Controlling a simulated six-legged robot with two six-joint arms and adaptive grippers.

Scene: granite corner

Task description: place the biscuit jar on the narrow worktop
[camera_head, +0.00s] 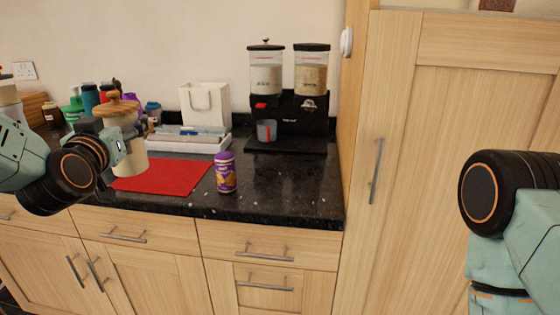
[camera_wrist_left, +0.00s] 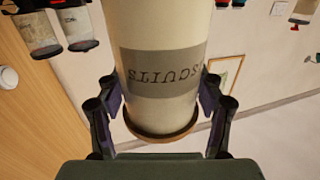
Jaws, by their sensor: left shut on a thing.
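The biscuit jar (camera_head: 133,162) is cream with a wooden lid, and is upright in the head view at the left. Its grey label reading "BISCUITS" shows upside down in the left wrist view (camera_wrist_left: 160,72). My left gripper (camera_head: 117,147) is shut on the jar's body, with one finger on each side in the wrist view. The jar appears in front of the dark granite worktop (camera_head: 300,190); I cannot tell its exact height above it. My right gripper is out of view; only part of my right arm shows.
A red mat (camera_head: 165,176) lies behind the jar, with a purple-labelled tub (camera_head: 226,173) to its right. A black cereal dispenser (camera_head: 290,125) and a white bag (camera_head: 206,105) stand at the back. The front right of the worktop is clear. A tall cupboard (camera_head: 430,180) bounds the right end.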

